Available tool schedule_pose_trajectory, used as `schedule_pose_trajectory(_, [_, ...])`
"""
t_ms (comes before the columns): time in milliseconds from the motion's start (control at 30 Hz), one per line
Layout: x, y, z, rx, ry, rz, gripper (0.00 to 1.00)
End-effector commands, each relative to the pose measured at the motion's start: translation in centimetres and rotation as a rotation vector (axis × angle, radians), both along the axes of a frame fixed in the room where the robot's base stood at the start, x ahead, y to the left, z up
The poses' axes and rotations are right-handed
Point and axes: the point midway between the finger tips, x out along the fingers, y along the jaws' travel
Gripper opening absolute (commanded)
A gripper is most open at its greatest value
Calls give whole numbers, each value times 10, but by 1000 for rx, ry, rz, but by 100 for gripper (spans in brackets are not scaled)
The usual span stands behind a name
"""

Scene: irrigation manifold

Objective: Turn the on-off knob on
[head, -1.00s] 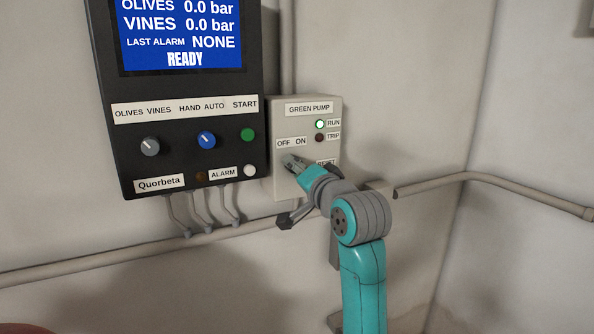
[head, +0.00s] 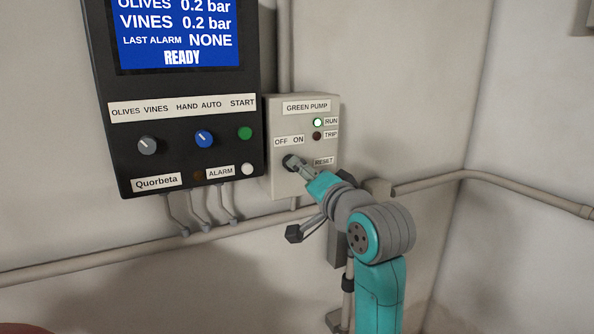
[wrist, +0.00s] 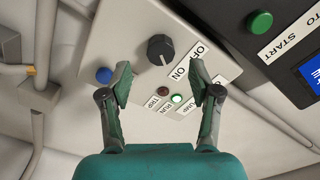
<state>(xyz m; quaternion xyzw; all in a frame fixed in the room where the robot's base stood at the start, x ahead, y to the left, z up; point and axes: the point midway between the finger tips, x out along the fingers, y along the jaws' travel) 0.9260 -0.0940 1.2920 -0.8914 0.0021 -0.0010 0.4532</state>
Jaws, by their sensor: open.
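The on-off knob (head: 289,161) is a dark round knob on the light grey GREEN PUMP box (head: 282,184), under the OFF and ON labels. In the wrist view the knob (wrist: 160,50) lies beyond and between my fingertips, and its white pointer leans toward the ON label (wrist: 181,70). The RUN lamp (head: 318,122) is lit green, and the TRIP lamp (head: 317,136) is dark. My gripper (wrist: 160,78) is open and empty, with a finger to each side and the knob apart from them. In the head view my gripper (head: 302,167) partly covers the box front.
A black Quorbeta panel (head: 180,165) stands left of the box, with a blue screen (head: 178,38) reading READY and 0.2 bar. A blue RESET button (wrist: 104,75) shows in the wrist view. Pipes (head: 460,178) run along the wall below and right.

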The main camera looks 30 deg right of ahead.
Motion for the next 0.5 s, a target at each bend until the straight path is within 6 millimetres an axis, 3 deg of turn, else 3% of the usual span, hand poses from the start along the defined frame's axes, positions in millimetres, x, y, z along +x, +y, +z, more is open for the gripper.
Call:
schedule_pose_trajectory(200, [-42, 0, 0, -1, -1, -1, 63])
schedule_pose_trajectory(500, [-69, 1, -1, 1, 2, 1, 63])
